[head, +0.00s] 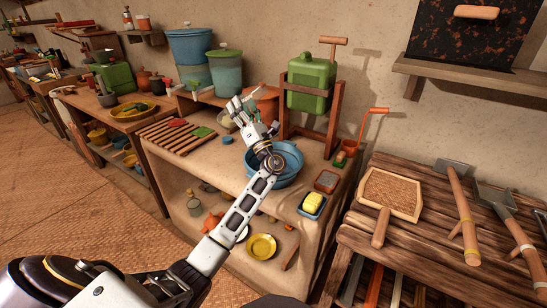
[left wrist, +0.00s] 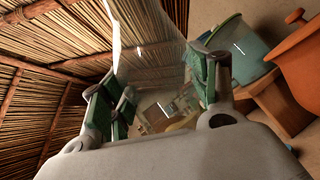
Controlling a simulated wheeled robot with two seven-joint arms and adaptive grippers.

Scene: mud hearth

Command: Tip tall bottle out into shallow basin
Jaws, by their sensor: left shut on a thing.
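A tall clear bottle (left wrist: 150,62) shows in the left wrist view as a see-through shape between the green-padded fingers. My left gripper (left wrist: 155,95) is shut on it. In the head view my left gripper (head: 241,106) is above and behind the basin, and the bottle is hard to make out there. The shallow basin (head: 289,180) is blue and round and sits on the clay counter. My right gripper is not in view.
A green tank (head: 311,84) in a wooden frame stands behind the basin. A blue tray with a yellow sponge (head: 313,202) lies at its front right. Wooden slats (head: 176,138) lie to the left. Blue-green lidded buckets (head: 225,72) stand at the back. A wooden bench (head: 440,240) is at right.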

